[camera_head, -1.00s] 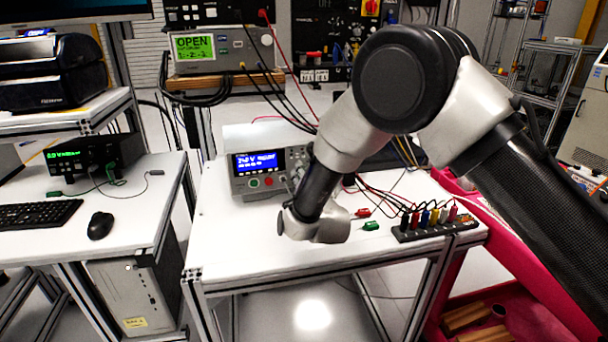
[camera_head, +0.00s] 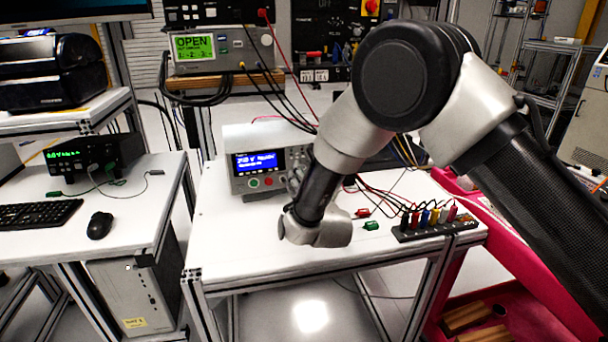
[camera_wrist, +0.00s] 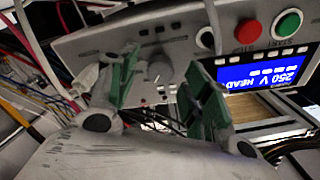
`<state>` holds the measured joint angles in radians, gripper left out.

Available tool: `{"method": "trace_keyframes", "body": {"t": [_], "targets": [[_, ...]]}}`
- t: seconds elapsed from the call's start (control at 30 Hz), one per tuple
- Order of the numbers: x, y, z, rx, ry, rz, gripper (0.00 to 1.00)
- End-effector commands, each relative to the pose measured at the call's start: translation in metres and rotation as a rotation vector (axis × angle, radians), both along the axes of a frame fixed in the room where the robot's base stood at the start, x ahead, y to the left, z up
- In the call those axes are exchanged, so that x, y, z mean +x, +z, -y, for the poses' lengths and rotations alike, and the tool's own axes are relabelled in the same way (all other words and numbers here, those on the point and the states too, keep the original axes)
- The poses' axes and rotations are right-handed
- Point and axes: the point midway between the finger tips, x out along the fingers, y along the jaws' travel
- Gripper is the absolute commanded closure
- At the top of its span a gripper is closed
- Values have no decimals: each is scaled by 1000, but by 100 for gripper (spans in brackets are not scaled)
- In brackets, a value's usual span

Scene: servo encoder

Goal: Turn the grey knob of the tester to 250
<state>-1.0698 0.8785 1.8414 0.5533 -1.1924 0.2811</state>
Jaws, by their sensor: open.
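The tester (camera_head: 242,185) stands on the white table in the head view, its blue screen lit. The grey knob (camera_wrist: 160,72) sits on this panel. My gripper (camera_wrist: 161,62) is open, with one green-padded finger on each side of the knob and visible gaps between. The knob is apart from both pads. In the head view my wrist hides most of the gripper and the knob.
A red button (camera_wrist: 248,31) and a green button (camera_wrist: 287,24) are close to the right finger. A black strip with coloured plugs (camera_head: 437,229) and a green clip (camera_head: 371,226) lie on the table to the right. The table's front left is clear.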

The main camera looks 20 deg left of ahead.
Motion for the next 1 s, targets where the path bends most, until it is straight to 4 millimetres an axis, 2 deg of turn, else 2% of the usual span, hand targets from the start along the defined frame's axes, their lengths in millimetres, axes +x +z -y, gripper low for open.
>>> {"method": "trace_keyframes", "body": {"t": [0.3, 0.5, 0.77, 0.93, 1.0], "targets": [[-60, 1, 36, -3, 3, 0, 51], [-85, 2, 52, -1, 2, 1, 51], [-91, 2, 58, 0, 0, 1, 51], [-90, 2, 58, 0, -1, 0, 51], [-84, 7, 61, -5, -5, -13, 51]]}}
